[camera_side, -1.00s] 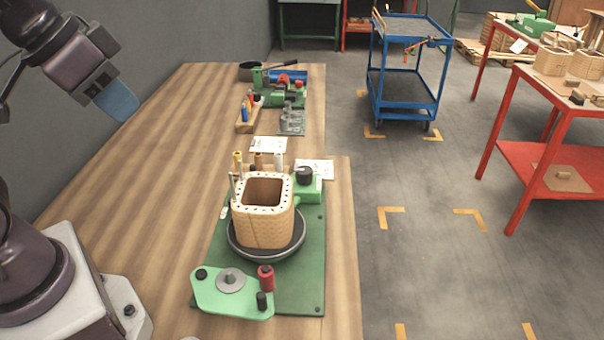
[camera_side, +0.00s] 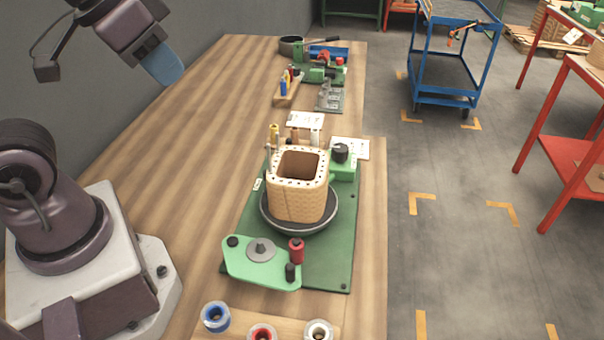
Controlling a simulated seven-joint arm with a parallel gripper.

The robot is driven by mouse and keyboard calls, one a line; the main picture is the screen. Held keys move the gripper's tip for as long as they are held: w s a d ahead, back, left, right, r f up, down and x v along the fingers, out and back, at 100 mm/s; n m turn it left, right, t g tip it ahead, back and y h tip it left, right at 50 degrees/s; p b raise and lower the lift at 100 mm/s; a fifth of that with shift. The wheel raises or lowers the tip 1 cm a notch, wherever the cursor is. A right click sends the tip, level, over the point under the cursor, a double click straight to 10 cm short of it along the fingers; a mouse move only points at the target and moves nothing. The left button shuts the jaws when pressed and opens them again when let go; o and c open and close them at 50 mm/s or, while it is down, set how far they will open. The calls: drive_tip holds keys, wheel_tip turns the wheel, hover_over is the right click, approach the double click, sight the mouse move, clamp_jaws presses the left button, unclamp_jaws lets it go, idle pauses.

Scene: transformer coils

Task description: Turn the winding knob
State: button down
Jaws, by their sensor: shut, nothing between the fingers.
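The winding fixture's green base plate (camera_side: 335,255) lies on the wooden bench. A tan woven square coil form (camera_side: 297,200) stands upright on a dark round turntable (camera_side: 328,218) on the plate. A black knob (camera_side: 340,152) tops a green block at the plate's back right. A light green arm plate (camera_side: 250,262) at the front carries a grey disc, a red knob (camera_side: 296,250) and a black knob (camera_side: 290,272). I cannot tell which knob is the winding knob. My gripper (camera_side: 170,68), with blue fingers, is shut and empty at upper left, above the bench and apart from the fixture.
Blue, red and white spools (camera_side: 216,316) sit on a wooden board at the front edge. Vertical rods and paper cards stand or lie behind the coil form. Tools and a green clamp (camera_side: 322,74) are at the back. A blue cart (camera_side: 445,60) and red table stand right.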

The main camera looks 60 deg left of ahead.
drive_tip(key=c, duration=1.8)
unclamp_jaws()
drive_tip(key=o, duration=0.4)
drive_tip(key=shift+f, duration=0.15)
drive_tip(key=o, duration=0.7)
drive_tip(key=shift+w+a+f+g, duration=0.15)
drive_tip(key=shift+w+f+g, duration=0.55)
drive_tip(key=shift+f, duration=0.2)
drive_tip(key=shift+o, duration=0.5)
drive_tip(key=w+a+f+n+g, duration=0.1)
drive_tip(key=w+f+g, duration=0.2)
drive_tip(key=w, duration=1.3)
wheel_tip(320, 180, down, 2)
drive_tip(key=shift+a+f, duration=0.15)
drive_tip(key=n+g, duration=0.1)
drive_tip(key=n, duration=0.3)
approach(341, 147)
wheel_tip(341, 147, down, 10)
drive_tip(key=shift+f, duration=0.1)
drive_tip(key=shift+m, duration=0.3)
drive_tip(key=c, duration=0.9)
